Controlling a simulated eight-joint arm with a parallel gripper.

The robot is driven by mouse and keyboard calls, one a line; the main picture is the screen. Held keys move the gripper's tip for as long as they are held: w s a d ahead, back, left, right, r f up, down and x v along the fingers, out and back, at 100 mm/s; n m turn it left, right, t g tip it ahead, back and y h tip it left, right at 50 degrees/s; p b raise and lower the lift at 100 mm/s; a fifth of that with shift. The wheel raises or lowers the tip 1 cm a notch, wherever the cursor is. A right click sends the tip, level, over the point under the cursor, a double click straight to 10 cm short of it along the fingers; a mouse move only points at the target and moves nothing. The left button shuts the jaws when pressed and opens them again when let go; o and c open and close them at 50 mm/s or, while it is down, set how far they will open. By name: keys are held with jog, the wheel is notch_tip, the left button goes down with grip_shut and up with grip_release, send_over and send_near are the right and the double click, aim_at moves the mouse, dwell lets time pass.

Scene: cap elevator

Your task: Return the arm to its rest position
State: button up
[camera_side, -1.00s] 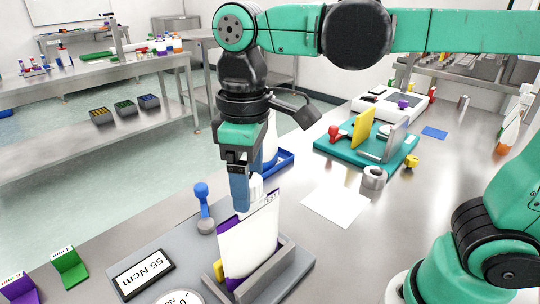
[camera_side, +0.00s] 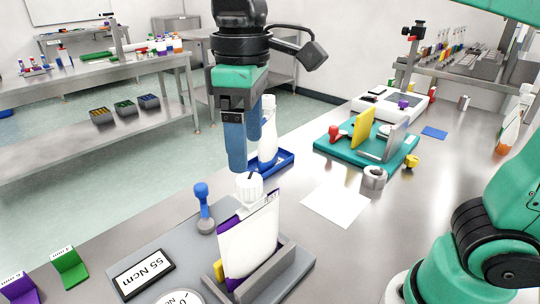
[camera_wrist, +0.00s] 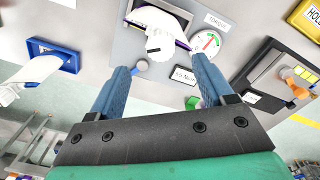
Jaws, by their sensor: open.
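My gripper (camera_side: 244,142) is raised above the capped white bottle (camera_side: 250,235), apart from it. Its blue fingers are open and empty; they also show in the wrist view (camera_wrist: 160,92). In the wrist view the white cap (camera_wrist: 160,42) lies beyond the fingertips. My upper arm is mostly out of the side view.
A blue-handled lever (camera_side: 203,205) stands left of the bottle. A second white bottle (camera_side: 268,135) stands in a blue tray (camera_side: 285,162) behind. A teal fixture (camera_side: 345,145) with a yellow plate and a white sheet (camera_side: 337,204) lie to the right. Space above the bench is open.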

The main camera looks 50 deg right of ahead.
jog(key=d+f+m+t, duration=0.6)
jog(key=d+f+t, duration=0.1)
jog(key=d+f, duration=0.4)
jog(key=shift+w, duration=0.3)
